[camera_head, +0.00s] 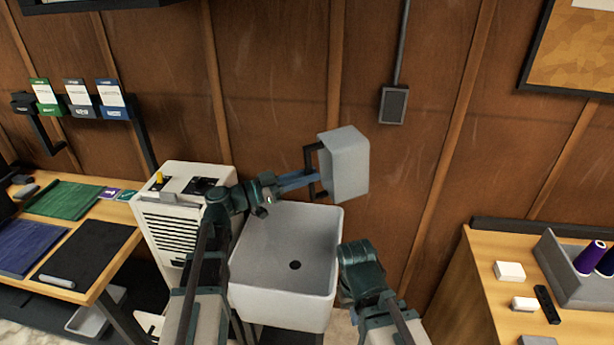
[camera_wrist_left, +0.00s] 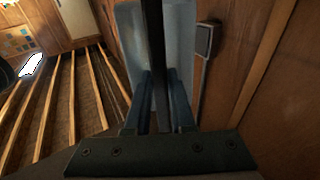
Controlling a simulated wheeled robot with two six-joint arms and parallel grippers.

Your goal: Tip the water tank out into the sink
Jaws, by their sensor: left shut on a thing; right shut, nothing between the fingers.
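The water tank (camera_head: 346,165) is a pale grey box with a dark handle on its left side. It is held in the air near the wall, above the back right of the sink. My left gripper (camera_head: 308,179) is shut on the tank's handle; in the left wrist view the fingers (camera_wrist_left: 160,105) close around the dark bar, with the tank behind it. I cannot see the tank's opening or any water. The sink (camera_head: 262,278) is a white square basin with a dark drain, and looks empty. My right arm is folded at the sink's right edge; its gripper is not visible.
A white dehumidifier-like machine (camera_head: 170,228) stands left of the sink. A workbench (camera_head: 118,250) with mats is further left. A wooden table (camera_head: 480,300) with a grey tray (camera_head: 556,268) and purple spools is at the right. A grey wall box (camera_head: 393,104) hangs right of the tank.

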